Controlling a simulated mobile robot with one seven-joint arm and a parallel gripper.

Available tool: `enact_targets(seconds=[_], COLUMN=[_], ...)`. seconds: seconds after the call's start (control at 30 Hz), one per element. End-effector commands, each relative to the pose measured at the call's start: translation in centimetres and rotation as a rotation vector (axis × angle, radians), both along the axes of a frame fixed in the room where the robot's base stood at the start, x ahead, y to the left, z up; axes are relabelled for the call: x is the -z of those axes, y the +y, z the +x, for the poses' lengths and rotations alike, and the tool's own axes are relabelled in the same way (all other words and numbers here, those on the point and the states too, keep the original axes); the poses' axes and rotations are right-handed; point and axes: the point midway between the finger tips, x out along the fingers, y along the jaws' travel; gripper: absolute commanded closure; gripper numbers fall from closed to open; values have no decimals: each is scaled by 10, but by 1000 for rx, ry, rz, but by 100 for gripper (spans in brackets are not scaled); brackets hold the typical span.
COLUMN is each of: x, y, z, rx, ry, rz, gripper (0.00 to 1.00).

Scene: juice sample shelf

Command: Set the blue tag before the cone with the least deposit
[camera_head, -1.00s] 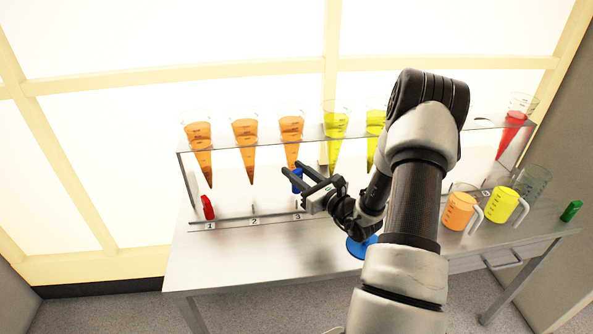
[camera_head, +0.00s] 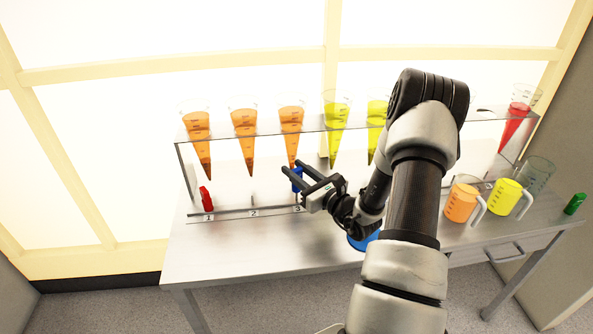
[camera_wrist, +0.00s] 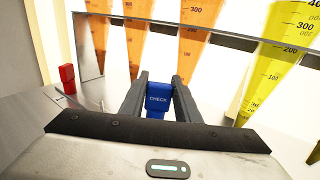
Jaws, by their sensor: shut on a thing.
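My gripper (camera_head: 297,176) is shut on the blue tag (camera_head: 297,184), in front of the third orange cone (camera_head: 291,119) and above the label 3. In the wrist view the blue tag (camera_wrist: 158,100), marked CHECK, is upright between the two fingers. Two more orange cones (camera_head: 197,127) (camera_head: 244,122) hang to the left, over labels 1 and 2. Yellow cones (camera_head: 335,114) (camera_head: 376,114) hang to the right, and a red cone (camera_head: 514,122) at the far right. My arm hides part of the row. I cannot compare the deposits clearly.
A red tag (camera_head: 206,200) stands at label 1 on the front rail (camera_head: 230,213). Orange (camera_head: 461,204) and yellow (camera_head: 503,198) jugs, a clear jug (camera_head: 537,176) and a green object (camera_head: 574,204) are on the right. A blue disc (camera_head: 364,241) is partly behind my arm. The table's front left (camera_head: 240,255) is clear.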

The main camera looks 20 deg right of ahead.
Motion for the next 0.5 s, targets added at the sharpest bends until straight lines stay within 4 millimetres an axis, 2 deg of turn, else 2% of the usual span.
enact_targets(seconds=[0.5], x=[12], y=[0], z=[0], rx=[0], ry=[-1], rz=[0], gripper=[92])
